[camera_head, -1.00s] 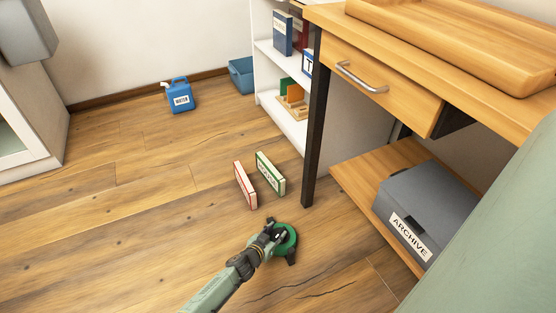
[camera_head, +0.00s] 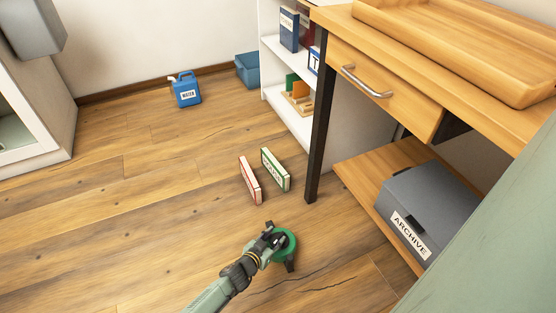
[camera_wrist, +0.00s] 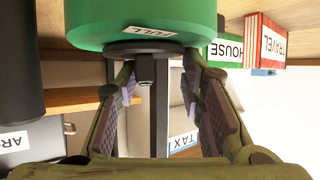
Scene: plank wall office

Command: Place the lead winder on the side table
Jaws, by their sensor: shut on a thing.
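The lead winder is a green round drum (camera_head: 284,243) with a black foot, low in the middle of the head view. In the wrist view its green body (camera_wrist: 140,20) fills the top, with a "FULL" label and a dark stem below. My gripper (camera_head: 275,238) is shut on it; the fingers (camera_wrist: 165,85) stand either side of the stem in the wrist view. The winder appears to be held over the floor; its height is unclear. A wooden table (camera_head: 415,60) with a drawer, dark leg and lower shelf stands at the right.
A wooden tray (camera_head: 450,45) covers much of the visible tabletop. A grey archive box (camera_head: 425,205) sits on the lower shelf. Two books (camera_head: 275,170) stand on the floor near the table leg. A blue water can (camera_head: 186,91) and white shelf (camera_head: 285,75) are behind. Left floor is clear.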

